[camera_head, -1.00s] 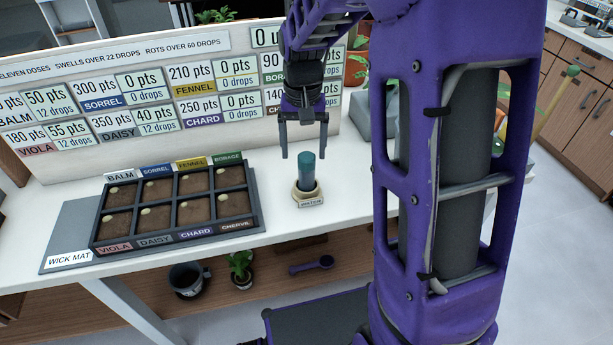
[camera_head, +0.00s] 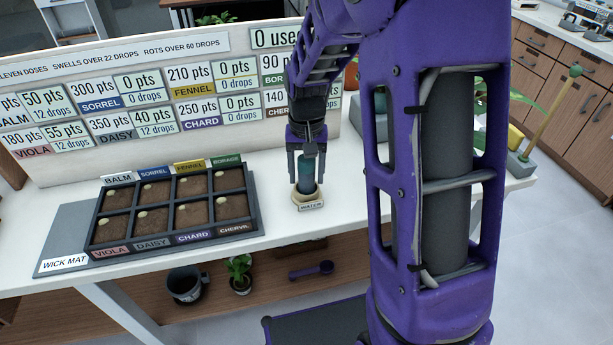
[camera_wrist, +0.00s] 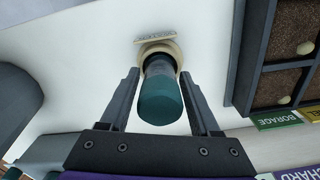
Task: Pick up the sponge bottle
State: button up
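The sponge bottle, a dark bottle with a teal top (camera_head: 306,168), stands upright in a cream ring-shaped holder (camera_head: 308,199) on the white counter. My gripper (camera_head: 307,178) points down over it, with one finger on each side. In the wrist view, the bottle's teal top (camera_wrist: 160,102) lies between the two open fingers of my gripper (camera_wrist: 160,75). Gaps show between the bottle and both fingers. The bottle's lower part sits inside the holder (camera_wrist: 158,48) and is hidden.
A dark seed tray (camera_head: 172,210) with soil cells stands left of the bottle on a grey wick mat (camera_head: 68,236). A score board (camera_head: 150,100) stands behind. My arm hides part of the counter at right, where another teal-topped item (camera_head: 380,100) partly shows.

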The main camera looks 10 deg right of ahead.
grip_shut()
notch_tip(320, 180, up, 13)
jog(key=p, duration=0.4)
jog(key=shift+r+p, duration=0.1)
jog(key=shift+p, duration=0.2)
jog(key=shift+r+p, duration=1.15)
jog(key=shift+r, duration=0.25)
